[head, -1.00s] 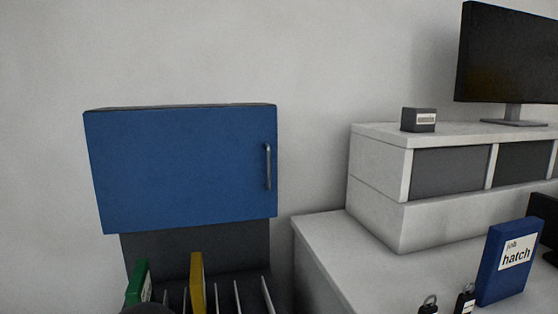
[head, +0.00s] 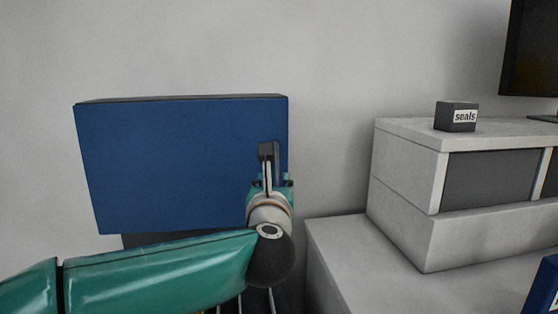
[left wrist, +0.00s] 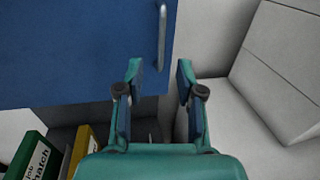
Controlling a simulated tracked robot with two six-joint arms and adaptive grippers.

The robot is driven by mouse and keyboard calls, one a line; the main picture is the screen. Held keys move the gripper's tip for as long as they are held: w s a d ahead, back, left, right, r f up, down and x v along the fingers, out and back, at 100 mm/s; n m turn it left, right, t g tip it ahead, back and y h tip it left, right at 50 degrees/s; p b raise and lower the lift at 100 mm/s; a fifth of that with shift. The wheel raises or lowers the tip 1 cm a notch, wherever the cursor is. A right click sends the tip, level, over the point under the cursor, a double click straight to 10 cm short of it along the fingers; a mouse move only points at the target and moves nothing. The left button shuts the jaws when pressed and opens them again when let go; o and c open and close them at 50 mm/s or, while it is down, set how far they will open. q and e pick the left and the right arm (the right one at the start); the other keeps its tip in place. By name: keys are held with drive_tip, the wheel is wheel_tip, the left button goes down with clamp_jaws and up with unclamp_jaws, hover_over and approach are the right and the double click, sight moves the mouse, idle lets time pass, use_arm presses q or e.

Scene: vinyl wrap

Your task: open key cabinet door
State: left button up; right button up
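The blue key cabinet door (head: 170,165) is shut on the wall cabinet in the head view. Its metal handle (left wrist: 162,38) is upright near the door's right edge in the left wrist view. In the head view my gripper covers the handle. My left gripper (head: 268,165) is in front of the door's right side. In the left wrist view its two fingers (left wrist: 159,70) are apart and empty, with the handle ahead, in line with the gap between them. No contact with the handle shows. My right gripper is not in view.
A white desk (head: 340,250) with a raised shelf unit (head: 405,190) stands to the right. A box labelled seals (head: 456,116) sits on the unit. Below the cabinet, green (left wrist: 35,160) and yellow (left wrist: 84,148) binders stand at the lower left of the left wrist view.

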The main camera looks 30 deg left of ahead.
sight(277, 163)
use_arm(q)
drive_tip(key=p+x, duration=0.4)
drive_tip(key=x, duration=0.8)
drive_tip(key=shift+w+d, duration=0.1)
drive_tip(key=shift+w+a+p, duration=0.3)
drive_tip(key=shift+w+a, duration=0.05)
drive_tip(key=shift+w, duration=0.25)
clamp_jaws()
